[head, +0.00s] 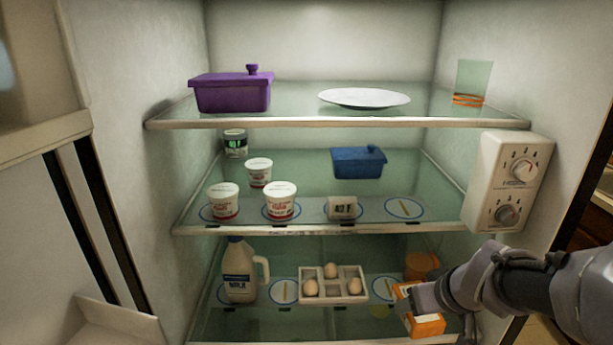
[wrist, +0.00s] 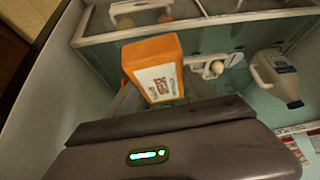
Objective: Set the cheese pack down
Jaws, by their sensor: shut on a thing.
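The cheese pack, an orange box with a white label (head: 425,324), is at the lower right of the head view, in front of the lowest visible shelf (head: 300,327). My gripper (head: 413,302) is shut on it. I cannot tell whether the pack touches the shelf. A blue-ringed round marker (head: 385,288) lies on that shelf, just left of the gripper and partly hidden.
An orange-brown container (head: 422,264) stands behind the gripper. An egg tray (head: 345,297) and milk jug (head: 238,272) stand to the left, with a bare ringed marker (head: 284,292) between them. The middle shelf edge (head: 300,229) and a control box (head: 508,181) are above.

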